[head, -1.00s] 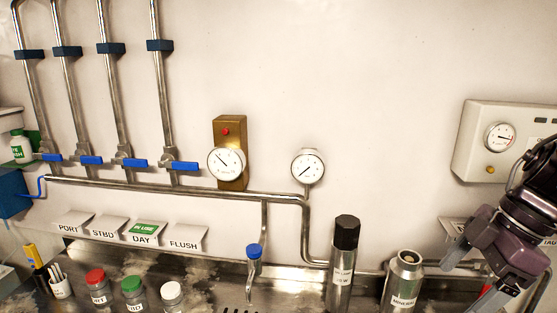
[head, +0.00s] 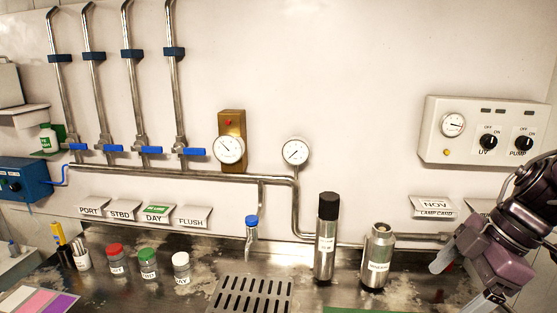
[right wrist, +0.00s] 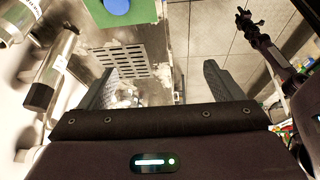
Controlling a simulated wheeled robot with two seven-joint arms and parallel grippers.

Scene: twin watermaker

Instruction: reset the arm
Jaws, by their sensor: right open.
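My right gripper (head: 462,281) is at the right edge of the head view, over the right end of the metal counter. Its two fingers are apart with nothing between them. In the right wrist view its fingers (right wrist: 158,85) also stand wide apart and empty, with the counter and its drain grate beyond. A dark arm at the upper right of the right wrist view looks like my left arm, with its gripper (right wrist: 243,16) at the tip, too small to read. The left gripper is not in the head view.
A black-capped cylinder (head: 326,240) and a steel bottle (head: 377,258) stand left of my right gripper. A UV/pump panel (head: 485,135) hangs above it. A drain grate (head: 250,293), several small jars and a blue-handled tap (head: 251,222) lie farther left.

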